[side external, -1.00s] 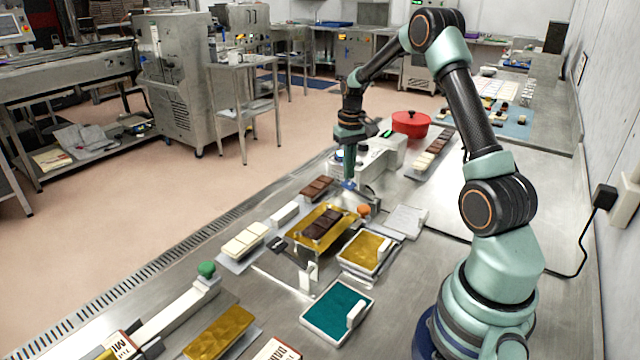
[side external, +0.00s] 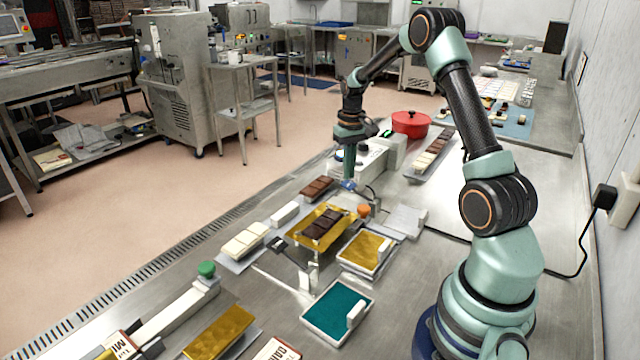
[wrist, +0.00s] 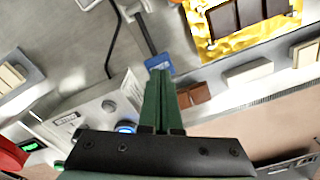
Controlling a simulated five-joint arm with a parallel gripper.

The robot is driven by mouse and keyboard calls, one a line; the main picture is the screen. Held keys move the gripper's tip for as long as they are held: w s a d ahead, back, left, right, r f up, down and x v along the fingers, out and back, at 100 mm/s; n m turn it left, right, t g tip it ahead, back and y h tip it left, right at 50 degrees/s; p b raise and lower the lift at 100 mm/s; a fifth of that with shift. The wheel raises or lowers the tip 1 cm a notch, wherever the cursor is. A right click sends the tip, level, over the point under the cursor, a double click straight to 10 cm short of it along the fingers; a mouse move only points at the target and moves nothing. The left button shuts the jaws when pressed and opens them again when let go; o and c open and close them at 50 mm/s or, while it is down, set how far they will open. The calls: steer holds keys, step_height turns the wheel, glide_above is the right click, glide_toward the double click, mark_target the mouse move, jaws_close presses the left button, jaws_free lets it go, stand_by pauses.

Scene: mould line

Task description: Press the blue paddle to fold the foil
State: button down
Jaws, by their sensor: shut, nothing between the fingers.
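The blue paddle (wrist: 159,63) lies just beyond the fingertips in the wrist view, at the end of a dark rod. In the side view the paddle (side external: 348,184) shows small, right under the fingertips. My gripper (side external: 349,178) points straight down with its green fingers shut and empty; the shut fingers (wrist: 160,78) also show in the wrist view. I cannot tell whether the tips touch the paddle. A dark chocolate bar (side external: 322,226) lies on gold foil (side external: 297,238), whose edges look raised around it.
A white machine (wrist: 95,125) with a lit blue button stands close beside my gripper. An orange knob (side external: 363,210), a gold-foil tray (side external: 343,262) and a teal tray (side external: 307,318) are nearer. A red pot (side external: 411,122) stands behind.

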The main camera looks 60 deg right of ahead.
mark_target(349, 184)
steer(key=shift+s+f, duration=0.1)
steer(key=shift+f, duration=2.9)
steer(key=shift+r, duration=5.1)
steer(key=shift+a+r, duration=0.15)
steer(key=shift+r, duration=0.05)
steer(key=s+a+r+n+t, duration=0.25)
steer(key=a+r, duration=0.35)
steer(key=a, duration=0.4)
steer(key=s+a+r+n+t, duration=0.1)
steer(key=s+a+r+n, duration=0.15)
steer(key=a+r, duration=0.6)
steer(key=s+a+f+n+t, duration=0.1)
steer(key=s+a+f+t, duration=0.1)
steer(key=s+a, duration=0.3)
steer(key=a+f, duration=0.1)
steer(key=a, duration=0.2)
steer(key=shift+s+a+f, duration=0.15)
steer(key=shift+s+a, duration=0.2)
